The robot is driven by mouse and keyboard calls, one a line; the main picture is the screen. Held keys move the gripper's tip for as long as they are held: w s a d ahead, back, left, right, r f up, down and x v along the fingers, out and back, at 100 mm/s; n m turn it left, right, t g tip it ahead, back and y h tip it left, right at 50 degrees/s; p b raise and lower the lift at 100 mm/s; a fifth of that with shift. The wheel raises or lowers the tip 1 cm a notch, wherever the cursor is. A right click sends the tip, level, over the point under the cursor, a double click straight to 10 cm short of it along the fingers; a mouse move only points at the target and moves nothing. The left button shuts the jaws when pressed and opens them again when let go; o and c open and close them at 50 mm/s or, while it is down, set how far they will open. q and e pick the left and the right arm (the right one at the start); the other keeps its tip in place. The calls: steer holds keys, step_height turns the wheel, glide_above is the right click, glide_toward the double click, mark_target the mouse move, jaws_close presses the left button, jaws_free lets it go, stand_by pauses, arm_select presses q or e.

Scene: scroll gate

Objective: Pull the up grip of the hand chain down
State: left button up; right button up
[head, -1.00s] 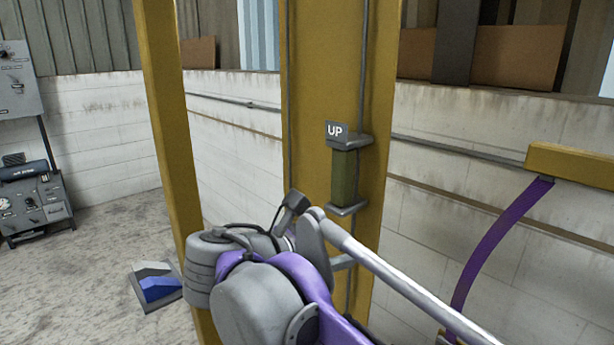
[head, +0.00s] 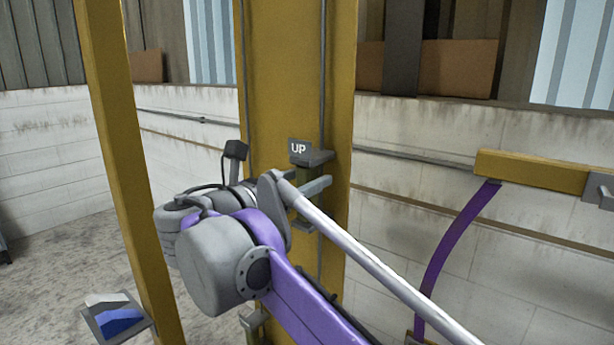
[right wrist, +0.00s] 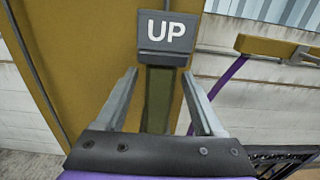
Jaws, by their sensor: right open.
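The up grip is a green block on the hand chain, under a grey plate marked UP, on the yellow column. In the head view the UP plate (head: 300,149) shows, and the grip (head: 310,180) is mostly hidden behind my right gripper (head: 308,198). In the right wrist view the green grip (right wrist: 158,98) stands upright between the two open fingers of my right gripper (right wrist: 160,95), with a gap on each side. The UP plate (right wrist: 166,38) sits just above it. The thin chain (head: 322,70) runs up the column. My left gripper is not in view.
The yellow column (head: 285,90) rises behind the grip, and a yellow post (head: 118,150) stands to the left. A yellow bar with a purple strap (head: 455,250) is at the right. A blue and grey panel (head: 117,317) is at lower left. A block wall closes the back.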

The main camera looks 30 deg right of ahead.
steer(key=shift+w+d, duration=0.2)
steer(key=shift+d, duration=0.25)
steer(key=shift+c, duration=0.2)
jaws_close()
stand_by(1.0)
